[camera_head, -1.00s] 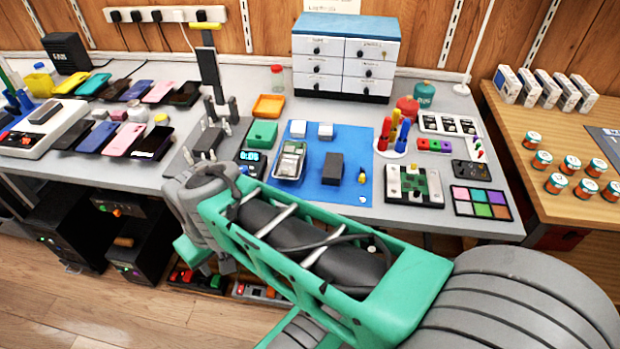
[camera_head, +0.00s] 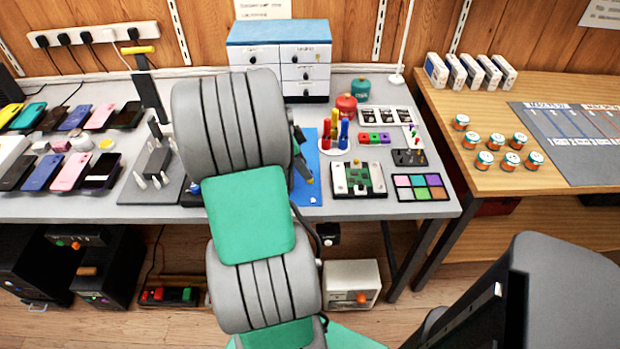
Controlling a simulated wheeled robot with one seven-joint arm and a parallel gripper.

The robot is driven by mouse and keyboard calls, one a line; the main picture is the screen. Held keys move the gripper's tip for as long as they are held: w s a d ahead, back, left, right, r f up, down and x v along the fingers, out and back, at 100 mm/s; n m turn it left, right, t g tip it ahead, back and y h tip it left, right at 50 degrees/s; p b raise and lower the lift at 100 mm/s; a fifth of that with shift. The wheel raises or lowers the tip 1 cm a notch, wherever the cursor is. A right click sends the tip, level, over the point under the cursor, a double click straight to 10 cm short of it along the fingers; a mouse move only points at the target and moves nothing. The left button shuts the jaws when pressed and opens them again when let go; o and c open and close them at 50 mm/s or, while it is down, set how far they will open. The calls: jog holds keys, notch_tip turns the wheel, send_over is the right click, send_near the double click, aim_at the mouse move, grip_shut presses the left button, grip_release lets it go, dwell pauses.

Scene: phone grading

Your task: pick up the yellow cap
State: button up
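A small round pale-yellow cap or lid (camera_head: 106,143) sits among small round and blocky items at the left of the grey bench, just above a row of phones. I cannot tell for sure that it is the task's yellow cap. A yellow bar (camera_head: 138,49) also tops the dark upright stand behind it. My grey and green arm stretches over the middle of the bench, to the right of the cap.
Phones lie in rows at the left. A metal fixture with pegs (camera_head: 156,160) stands between the cap and my arm. Right are a green circuit board (camera_head: 357,179), a colour chart (camera_head: 421,187) and a red canister (camera_head: 345,107). A wooden table (camera_head: 560,100) stands further right.

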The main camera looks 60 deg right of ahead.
jog(key=x, duration=0.4)
jog(key=shift+f, duration=0.1)
jog(key=shift+c, duration=0.4)
grip_shut()
